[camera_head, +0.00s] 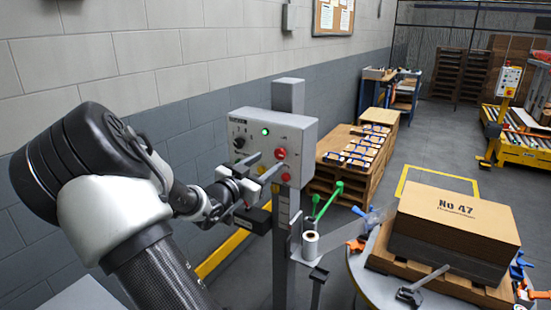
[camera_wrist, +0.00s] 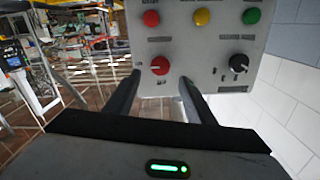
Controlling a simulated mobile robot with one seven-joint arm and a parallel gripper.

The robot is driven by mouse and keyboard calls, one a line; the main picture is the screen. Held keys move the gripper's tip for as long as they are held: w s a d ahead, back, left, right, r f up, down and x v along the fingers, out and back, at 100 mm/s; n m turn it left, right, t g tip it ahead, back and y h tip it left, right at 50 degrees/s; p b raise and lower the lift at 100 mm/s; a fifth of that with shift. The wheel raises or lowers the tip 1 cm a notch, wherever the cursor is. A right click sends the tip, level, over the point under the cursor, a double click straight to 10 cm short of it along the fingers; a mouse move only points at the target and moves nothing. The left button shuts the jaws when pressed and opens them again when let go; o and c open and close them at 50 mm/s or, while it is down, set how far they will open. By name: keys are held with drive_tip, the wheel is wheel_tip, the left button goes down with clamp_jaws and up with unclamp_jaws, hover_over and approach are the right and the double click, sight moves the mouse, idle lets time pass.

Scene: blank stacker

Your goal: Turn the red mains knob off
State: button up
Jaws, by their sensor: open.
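The red mains knob (camera_wrist: 160,65) sits on the face of a grey control box (camera_wrist: 205,40); its pale pointer mark lies nearly level in the wrist view. The knob also shows on the box's right side in the head view (camera_head: 281,153). My gripper (camera_wrist: 161,77) is open and empty in front of the box. Its two fingers point at the panel, and the knob appears between their tips in the wrist view. I cannot tell whether a finger touches the knob. In the head view my gripper (camera_head: 264,166) covers the lower part of the panel.
A red button (camera_wrist: 151,18), a yellow button (camera_wrist: 202,16), a green button (camera_wrist: 251,15) and a black knob (camera_wrist: 238,61) share the panel. A green lamp (camera_head: 265,132) is lit. A cardboard stack (camera_head: 455,215) stands to the right; a block wall (camera_head: 150,60) is behind.

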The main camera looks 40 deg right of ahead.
sight(279, 154)
drive_tip(key=x, duration=0.6)
drive_tip(key=shift+c, duration=0.4)
drive_tip(key=c, duration=1)
